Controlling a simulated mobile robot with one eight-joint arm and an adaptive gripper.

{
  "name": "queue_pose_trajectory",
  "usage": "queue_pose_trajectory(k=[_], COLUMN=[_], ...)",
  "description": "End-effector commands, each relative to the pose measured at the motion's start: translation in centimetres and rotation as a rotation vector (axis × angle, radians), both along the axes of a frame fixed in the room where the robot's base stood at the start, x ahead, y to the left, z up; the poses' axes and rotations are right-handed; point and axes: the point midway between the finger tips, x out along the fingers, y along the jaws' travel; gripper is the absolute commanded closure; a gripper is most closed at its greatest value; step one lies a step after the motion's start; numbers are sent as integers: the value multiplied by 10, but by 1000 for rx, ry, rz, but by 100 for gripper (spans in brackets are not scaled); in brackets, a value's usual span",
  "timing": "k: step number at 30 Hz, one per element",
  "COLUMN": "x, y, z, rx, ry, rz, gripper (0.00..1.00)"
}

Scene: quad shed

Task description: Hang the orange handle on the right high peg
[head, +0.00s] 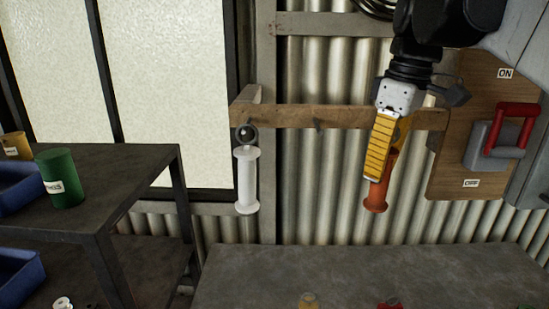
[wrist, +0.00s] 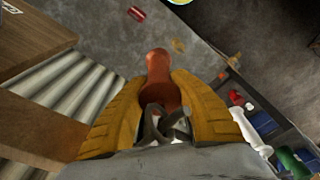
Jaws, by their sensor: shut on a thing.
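The orange handle (head: 377,196) is a spool-shaped grip held upright in front of the corrugated wall. My gripper (head: 381,160) is shut on its upper part, with yellow ribbed fingers on both sides. The wrist view shows the handle (wrist: 158,68) between the fingers (wrist: 160,88). The wooden peg rail (head: 345,117) runs behind my gripper. A white handle (head: 247,180) hangs at the rail's left end.
A board with a red-handled ON/OFF switch (head: 495,140) stands close right of my gripper. A grey bench (head: 350,275) below bears small coloured things. A dark table (head: 110,190) at left holds a green cup (head: 60,178) and blue bins. The rail's middle is clear.

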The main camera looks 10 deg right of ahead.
Motion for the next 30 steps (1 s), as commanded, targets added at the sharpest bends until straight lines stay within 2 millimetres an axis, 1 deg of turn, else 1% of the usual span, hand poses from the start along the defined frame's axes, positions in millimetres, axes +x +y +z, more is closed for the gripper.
queue_pose_trajectory(k=[14,15,17,26,29,30], x=[0,0,0,0,0,-1], y=[0,0,0,0,-1,-1], z=[0,0,0,0,6,12], rx=[0,0,0,0,0,0], ry=[0,0,0,0,0,0], rz=[0,0,0,0,0,0], gripper=[100,68,50,50,50,50])
